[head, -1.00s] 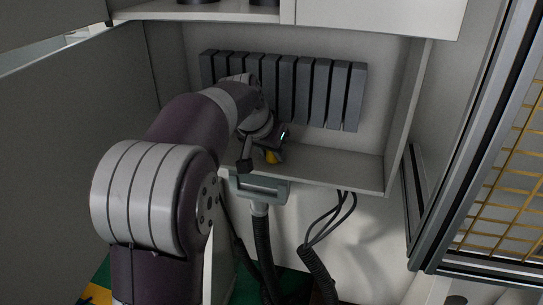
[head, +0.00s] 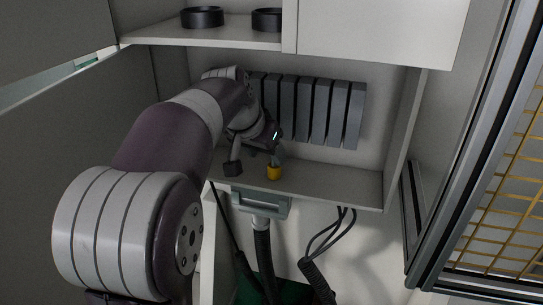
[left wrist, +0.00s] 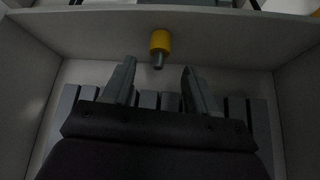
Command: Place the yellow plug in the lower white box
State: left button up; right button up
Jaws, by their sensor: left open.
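The yellow plug (head: 274,173) is at the front part of the floor of the lower white box (head: 335,181), the open lower compartment of the cabinet. In the left wrist view the plug (left wrist: 160,41) shows a yellow body and a short grey pin. My left gripper (head: 254,165) is inside the box, by the plug. Its fingers (left wrist: 158,68) are spread wide, with the grey pin in the gap between their tips and neither finger touching it. The yellow body lies beyond the tips. My right gripper is out of view.
Grey upright slats (head: 315,110) line the back wall of the box. Two black rings (head: 203,17) sit on the shelf above. A grey handle with a hose (head: 262,205) hangs below the front edge, beside black cables (head: 330,235). The box floor to the right is clear.

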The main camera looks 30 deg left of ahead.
pick_arm(q)
jog(key=p+v, duration=0.2)
jog(key=v, duration=0.2)
jog(key=s+d+f+g, duration=0.1)
jog(key=s+d+f, duration=0.3)
jog(key=f, duration=0.4)
jog(key=s+d+f+g, duration=0.2)
jog(key=s+d+f, duration=0.2)
jog(key=f, duration=0.4)
jog(key=s+d+f+g, duration=0.2)
jog(key=s+d+f, duration=0.2)
jog(key=f, duration=0.4)
jog(key=shift+s+d+m, duration=0.3)
jog(key=shift+s, duration=0.55)
